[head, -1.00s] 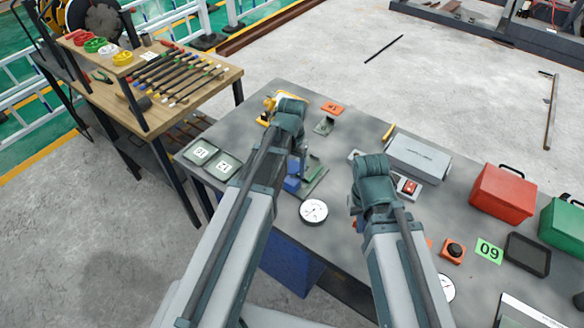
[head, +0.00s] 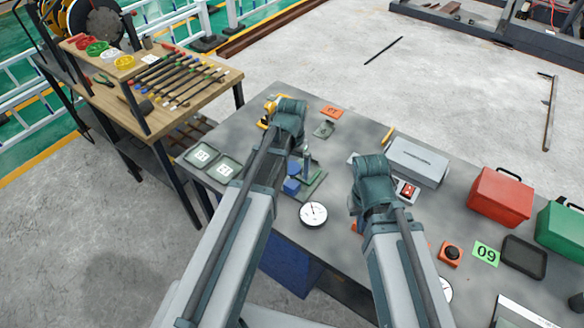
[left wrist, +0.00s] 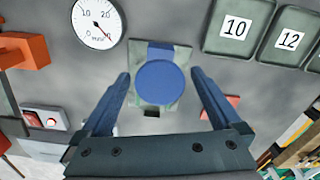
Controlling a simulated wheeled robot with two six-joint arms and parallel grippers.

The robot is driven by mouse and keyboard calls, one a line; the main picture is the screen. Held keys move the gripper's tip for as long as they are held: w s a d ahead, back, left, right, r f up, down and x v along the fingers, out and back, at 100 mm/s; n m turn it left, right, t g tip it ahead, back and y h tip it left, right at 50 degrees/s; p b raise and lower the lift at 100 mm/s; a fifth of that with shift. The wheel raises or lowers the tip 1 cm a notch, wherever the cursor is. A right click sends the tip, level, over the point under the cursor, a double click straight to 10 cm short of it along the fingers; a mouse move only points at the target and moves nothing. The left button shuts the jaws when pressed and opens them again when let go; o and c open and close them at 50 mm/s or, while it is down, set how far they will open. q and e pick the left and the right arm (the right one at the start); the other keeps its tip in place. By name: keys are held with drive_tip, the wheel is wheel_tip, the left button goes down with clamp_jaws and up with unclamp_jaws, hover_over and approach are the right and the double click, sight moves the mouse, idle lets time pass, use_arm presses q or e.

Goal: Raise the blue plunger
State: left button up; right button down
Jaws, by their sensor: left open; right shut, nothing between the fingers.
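The blue plunger shows as a round blue disc (left wrist: 161,83) on a grey-green base (left wrist: 172,58) in the left wrist view. In the head view, blue parts (head: 291,186) and a green stand (head: 309,176) show beside my left forearm, partly covered by it. My left gripper (left wrist: 160,73) is open, with one finger on each side of the disc and visible gaps between fingers and disc. I cannot tell how its fingertips compare in height with the disc. In the head view my left fingers are mostly hidden. My right gripper is hidden by its own arm.
A round dial gauge (head: 313,214) sits close to the plunger's base. Trays labelled 10 (left wrist: 236,27) and 12 (left wrist: 290,39) lie nearby. A grey box (head: 418,160), a red case (head: 499,196) and an orange button box (head: 450,253) stand on the right side of the table.

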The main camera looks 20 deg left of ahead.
use_arm(q)
wheel_tip(320, 180, up, 14)
drive_tip(key=p, duration=1.3)
drive_tip(key=shift+p, duration=0.35)
drive_tip(key=shift+f, duration=0.15)
drive_tip(key=s+d+f+m+y+b, duration=0.1)
drive_tip(key=s+d+f+m+b, duration=0.1)
drive_tip(key=s+d+f+b, duration=0.9)
drive_tip(key=s+f+b, duration=0.3)
drive_tip(key=shift+f+b, duration=0.2)
drive_tip(key=shift+b, duration=0.1)
idle(0.6)
